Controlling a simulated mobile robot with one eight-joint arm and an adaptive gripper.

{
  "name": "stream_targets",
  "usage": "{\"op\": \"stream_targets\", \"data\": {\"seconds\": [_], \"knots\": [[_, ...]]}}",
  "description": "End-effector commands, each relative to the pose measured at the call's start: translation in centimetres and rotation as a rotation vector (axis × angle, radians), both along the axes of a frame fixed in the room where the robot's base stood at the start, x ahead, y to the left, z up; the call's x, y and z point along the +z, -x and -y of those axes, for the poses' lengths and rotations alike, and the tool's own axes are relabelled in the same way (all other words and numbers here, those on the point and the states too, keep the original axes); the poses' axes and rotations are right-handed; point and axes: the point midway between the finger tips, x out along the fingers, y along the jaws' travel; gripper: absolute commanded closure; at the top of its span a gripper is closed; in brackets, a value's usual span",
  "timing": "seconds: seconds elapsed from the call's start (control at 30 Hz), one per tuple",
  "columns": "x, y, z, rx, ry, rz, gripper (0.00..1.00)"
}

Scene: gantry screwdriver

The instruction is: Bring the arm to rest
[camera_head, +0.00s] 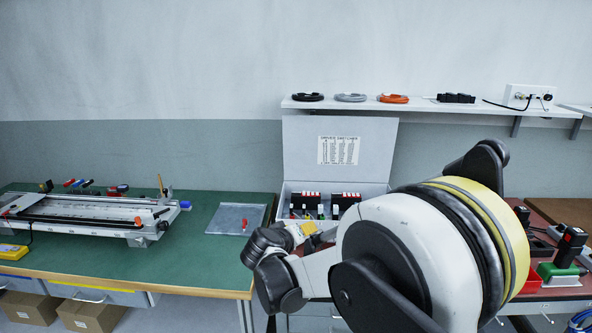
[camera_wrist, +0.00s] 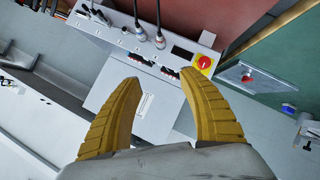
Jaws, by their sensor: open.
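My arm (camera_head: 395,255) is bent and fills the lower right of the head view, in front of the benches. In the wrist view, my gripper (camera_wrist: 159,76) shows two ribbed yellow fingers spread apart, with nothing between them. The fingertips point toward a grey cabinet with a panel (camera_wrist: 145,40) that carries cables, dark switches and a red knob on a yellow plate. In the head view the gripper is mostly hidden behind the arm; I cannot make out its fingers clearly there.
A green bench (camera_head: 120,255) on the left holds a long metal rig (camera_head: 90,213) and a flat tray (camera_head: 237,218) with a red item. An open grey case (camera_head: 337,150) stands behind my arm. A wall shelf (camera_head: 345,103) carries cable coils. Cardboard boxes (camera_head: 90,315) stand under the bench.

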Motion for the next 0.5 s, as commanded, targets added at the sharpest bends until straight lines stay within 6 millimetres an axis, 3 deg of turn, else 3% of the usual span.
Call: {"op": "stream_targets", "data": {"seconds": [0.03,0.2,0.33,0.5], "knots": [[1.7,1.5,2.7,-0.021,-0.025,-0.033,0.51],[5.4,7.4,9.6,-0.065,-0.124,-0.144,0.51],[7.1,13.1,13.9,-0.092,-0.207,-0.214,0.51],[7.7,21.4,17.7,-0.114,-0.327,-0.286,0.51]]}}
